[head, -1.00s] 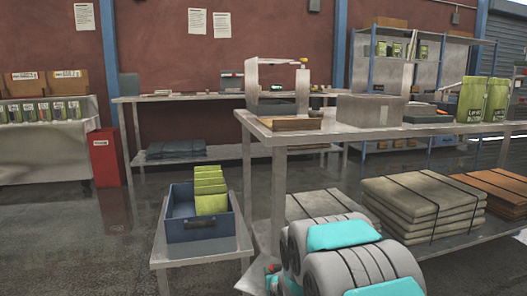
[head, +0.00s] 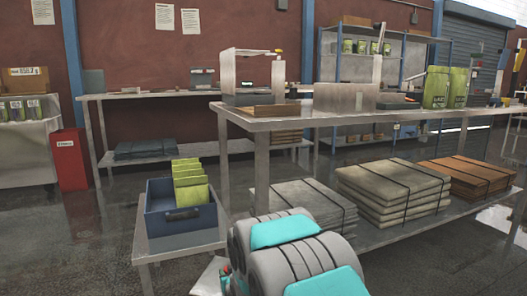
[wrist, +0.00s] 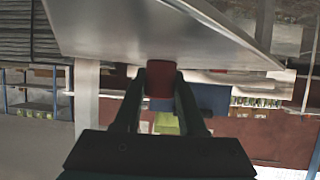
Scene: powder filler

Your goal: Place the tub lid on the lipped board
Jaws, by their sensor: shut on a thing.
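My gripper (wrist: 160,80) is shut on a small dark red thing (wrist: 160,79), which I take to be the tub lid. It sits between the two dark fingertips in the wrist view, and its far side is hidden. The head view shows neither the gripper nor the lid. A brown wooden board (head: 263,111), which looks like the lipped board, lies at the near left end of the steel table. The gripper is apart from the board, which I cannot make out in the wrist view.
The steel table (head: 310,121) carries a grey frame (head: 229,72), a grey box and green pouches (head: 436,88). Strapped stacks (head: 393,190) fill its lower shelf. A blue crate (head: 165,226) of green pouches stands on a low stand at left. A red bin (head: 68,160) stands behind.

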